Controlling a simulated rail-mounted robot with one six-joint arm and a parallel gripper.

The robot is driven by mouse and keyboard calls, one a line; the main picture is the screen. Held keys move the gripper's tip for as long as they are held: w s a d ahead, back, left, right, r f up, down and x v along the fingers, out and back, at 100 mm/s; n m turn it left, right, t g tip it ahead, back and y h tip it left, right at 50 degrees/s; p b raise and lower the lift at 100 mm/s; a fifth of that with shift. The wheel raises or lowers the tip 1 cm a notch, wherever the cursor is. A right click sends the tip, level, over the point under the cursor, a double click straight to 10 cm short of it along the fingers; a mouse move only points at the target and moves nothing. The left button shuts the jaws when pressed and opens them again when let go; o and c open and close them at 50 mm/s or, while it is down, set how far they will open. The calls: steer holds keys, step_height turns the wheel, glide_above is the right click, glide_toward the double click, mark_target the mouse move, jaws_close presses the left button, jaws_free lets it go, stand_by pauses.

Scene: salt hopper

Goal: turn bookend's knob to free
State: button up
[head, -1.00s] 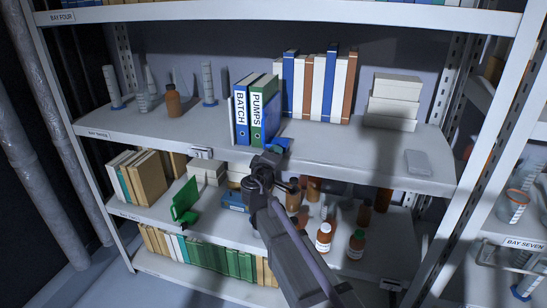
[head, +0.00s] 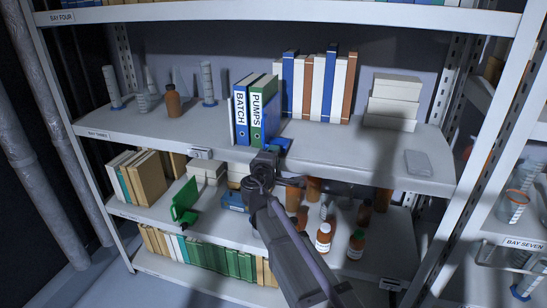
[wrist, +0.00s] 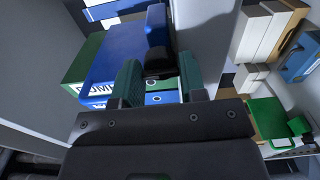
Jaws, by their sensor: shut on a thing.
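The blue bookend (head: 279,146) is at the shelf's front edge, beside the binders marked BATCH (head: 241,112) and PUMPS (head: 264,110). It also shows in the wrist view (wrist: 156,24), where its dark knob (wrist: 158,58) lies between my green-padded fingers. My gripper (head: 266,157) reaches up to the bookend from the front and is shut on the knob. The wrist view also shows my gripper (wrist: 159,76). The fingers hide the knob's sides, and its setting cannot be read. The gripper covers part of the bookend in the head view.
Upright books (head: 318,88) and white boxes (head: 392,100) stand behind on the right. Glass cylinders and a brown bottle (head: 173,101) stand on the left. A green bookend (head: 185,200) and brown bottles (head: 323,237) are on the shelf below.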

steer(key=o, duration=0.9)
steer(key=v, duration=1.1)
steer(key=shift+d, duration=0.15)
